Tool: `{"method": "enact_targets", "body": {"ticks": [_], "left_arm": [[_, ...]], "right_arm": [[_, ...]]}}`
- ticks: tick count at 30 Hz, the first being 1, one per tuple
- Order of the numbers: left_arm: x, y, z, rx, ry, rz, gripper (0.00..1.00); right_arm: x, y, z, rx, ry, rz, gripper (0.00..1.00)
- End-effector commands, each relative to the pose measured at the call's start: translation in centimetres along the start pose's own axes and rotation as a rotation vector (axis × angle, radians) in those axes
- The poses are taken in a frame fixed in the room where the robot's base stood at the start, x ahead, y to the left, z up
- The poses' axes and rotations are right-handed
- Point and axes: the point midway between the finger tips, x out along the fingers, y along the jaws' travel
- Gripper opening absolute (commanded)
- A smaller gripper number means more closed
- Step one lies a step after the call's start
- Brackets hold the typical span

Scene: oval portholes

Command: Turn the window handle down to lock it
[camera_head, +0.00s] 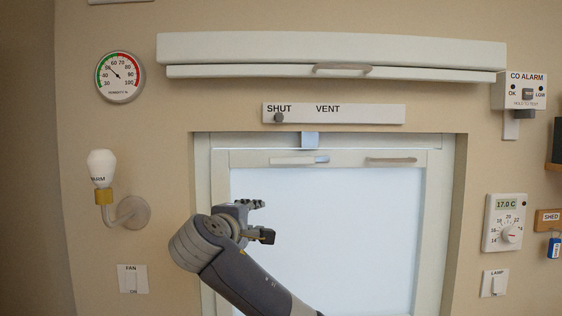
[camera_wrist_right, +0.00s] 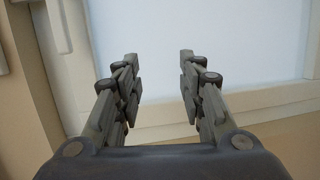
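The window (camera_head: 330,230) has a white frame and a pale blue-white pane. On its top rail are a white handle-like bar (camera_head: 291,161) with a bluish end, lying level at the left, and a grey-beige bar handle (camera_head: 391,160) at the right. I cannot tell which is the lock handle. My right gripper (camera_head: 262,220) is in front of the pane's left side, below the bars and apart from them. In the wrist view its fingers (camera_wrist_right: 157,85) are spread with nothing between them. A pale upright bar (camera_wrist_right: 55,28) shows at upper left there. My left gripper is out of view.
Above the window are a SHUT/VENT slider plate (camera_head: 350,114) and a long white cover (camera_head: 330,50) with a handle. A lamp (camera_head: 103,168) juts out at left. A thermostat (camera_head: 505,222) and CO alarm (camera_head: 522,90) are at right. The pane's right side is clear.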

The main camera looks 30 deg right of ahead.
Motion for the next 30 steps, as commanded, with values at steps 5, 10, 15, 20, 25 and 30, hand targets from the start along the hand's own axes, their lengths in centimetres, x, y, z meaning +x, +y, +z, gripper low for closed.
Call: {"method": "enact_targets", "body": {"ticks": [5,10,15,20,25,30], "left_arm": [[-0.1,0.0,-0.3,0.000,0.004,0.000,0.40],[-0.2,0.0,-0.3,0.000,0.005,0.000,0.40],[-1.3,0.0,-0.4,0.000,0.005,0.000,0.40],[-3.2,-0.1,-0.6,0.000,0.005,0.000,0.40],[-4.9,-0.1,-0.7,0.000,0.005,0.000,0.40],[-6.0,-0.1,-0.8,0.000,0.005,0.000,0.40]], "right_arm": [[-1.4,8.5,3.2,0.002,-0.102,0.107,0.37],[-2.0,11.4,4.7,0.001,-0.145,0.141,0.37],[-0.7,12.2,5.1,-0.002,-0.153,0.143,0.37],[2.2,12.8,5.6,-0.002,-0.153,0.142,0.37],[5.4,13.2,6.0,-0.001,-0.152,0.140,0.37],[7.5,13.3,6.2,0.001,-0.149,0.142,0.37]]}}
